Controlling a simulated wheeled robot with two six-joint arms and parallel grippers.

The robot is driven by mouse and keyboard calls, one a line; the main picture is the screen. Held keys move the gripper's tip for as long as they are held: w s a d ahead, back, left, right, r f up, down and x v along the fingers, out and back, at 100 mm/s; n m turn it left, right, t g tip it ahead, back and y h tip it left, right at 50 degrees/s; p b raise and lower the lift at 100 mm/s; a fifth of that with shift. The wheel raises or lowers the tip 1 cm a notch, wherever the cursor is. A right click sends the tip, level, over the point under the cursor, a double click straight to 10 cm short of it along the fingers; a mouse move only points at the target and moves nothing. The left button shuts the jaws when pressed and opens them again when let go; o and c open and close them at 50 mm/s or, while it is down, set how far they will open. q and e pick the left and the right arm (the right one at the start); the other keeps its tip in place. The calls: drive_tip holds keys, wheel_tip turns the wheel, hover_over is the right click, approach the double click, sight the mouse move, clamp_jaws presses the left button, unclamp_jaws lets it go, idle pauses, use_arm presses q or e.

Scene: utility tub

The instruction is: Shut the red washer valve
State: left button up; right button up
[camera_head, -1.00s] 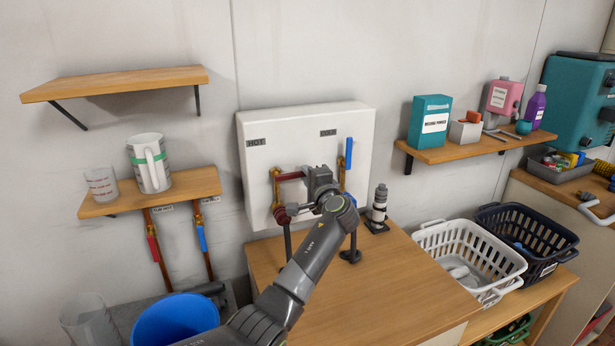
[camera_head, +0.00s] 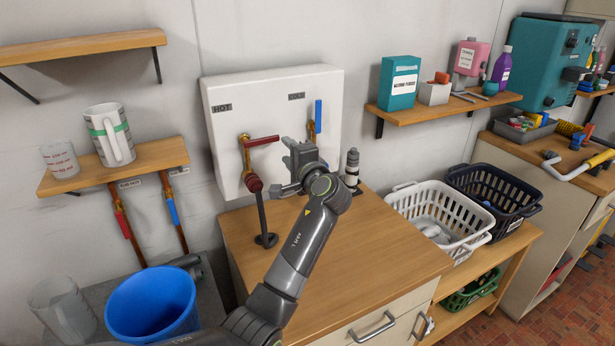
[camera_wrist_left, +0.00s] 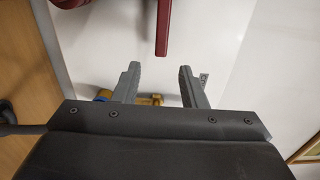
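The white valve box (camera_head: 325,82) on the wall carries HOT and COLD labels. Its red lever (camera_head: 263,141) lies crosswise, running right from the brass valve (camera_head: 244,152) under HOT and rising slightly. The blue lever (camera_head: 318,116) under COLD stands upright. My left gripper (camera_head: 300,160) is in front of the box, right of the red lever's free end. In the left wrist view the gripper (camera_wrist_left: 160,82) has its fingers apart with nothing between them. The red lever's end (camera_wrist_left: 163,35) is beyond them there, clear of both fingertips. My right gripper is not in view.
A wooden-topped cabinet (camera_head: 345,265) lies below the box. A dark hose or post with a red top (camera_head: 253,183) rises near my gripper, and a grey-white bottle-like item (camera_head: 352,166) stands right. A blue bucket (camera_head: 150,305) and white basket (camera_head: 440,195) flank the cabinet.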

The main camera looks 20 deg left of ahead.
use_arm(q)
drive_tip(key=b+v, duration=0.2)
drive_tip(key=v, duration=0.8)
drive_tip(key=shift+s+f, duration=0.1)
